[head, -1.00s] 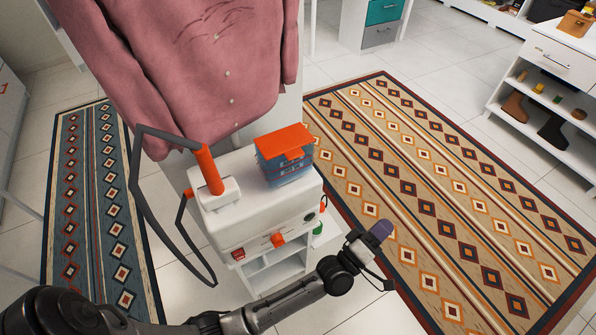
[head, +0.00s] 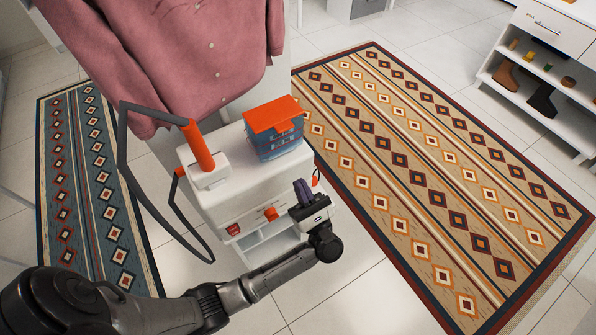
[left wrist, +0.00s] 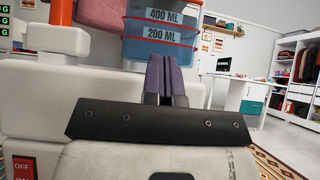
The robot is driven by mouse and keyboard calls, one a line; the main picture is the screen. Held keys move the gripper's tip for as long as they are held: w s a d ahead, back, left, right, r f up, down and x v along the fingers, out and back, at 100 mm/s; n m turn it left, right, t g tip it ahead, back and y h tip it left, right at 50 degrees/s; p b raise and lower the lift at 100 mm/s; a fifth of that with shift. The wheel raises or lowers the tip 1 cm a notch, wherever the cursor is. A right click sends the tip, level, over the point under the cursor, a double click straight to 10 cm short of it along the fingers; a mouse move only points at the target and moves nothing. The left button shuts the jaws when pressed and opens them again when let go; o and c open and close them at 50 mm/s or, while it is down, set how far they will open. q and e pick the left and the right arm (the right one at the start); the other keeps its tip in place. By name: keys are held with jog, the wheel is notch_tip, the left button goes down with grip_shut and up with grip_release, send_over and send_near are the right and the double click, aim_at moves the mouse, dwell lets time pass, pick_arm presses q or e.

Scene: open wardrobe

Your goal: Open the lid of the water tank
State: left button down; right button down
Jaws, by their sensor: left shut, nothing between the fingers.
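The water tank (head: 275,140) is a translucent blue box with an orange lid (head: 273,114), standing on the right part of the white steamer's top. The lid looks closed in the head view. In the left wrist view the tank (left wrist: 160,38) shows "400 ML" and "200 ML" marks, and its top is cut off by the frame. My left gripper (head: 303,188) is shut and empty, its purple fingers pointing up, in front of the steamer's right side and below the tank. In the left wrist view the fingers (left wrist: 166,75) stand just in front of the tank. My right gripper is out of view.
The white steamer body (head: 245,190) has an orange handle (head: 198,145) and a dark hose (head: 140,185) on its left. An orange knob (head: 271,213) faces front. A pink shirt (head: 185,50) hangs behind. Patterned rugs (head: 430,180) lie on both sides.

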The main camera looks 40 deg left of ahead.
aim_at(280, 129)
pick_arm(q)
jog(key=shift+s+d+r+x, duration=0.1)
jog(key=shift+d+r+x, duration=0.25)
jog(key=shift+x, duration=1.55)
jog(key=shift+s+d+r+x, duration=0.1)
jog(key=shift+d+r+x, duration=0.25)
jog(key=shift+x, duration=1.55)
jog(key=shift+s+d+r+x, duration=0.1)
jog(key=shift+d+r+x, duration=0.2)
jog(key=shift+x, duration=1.65)
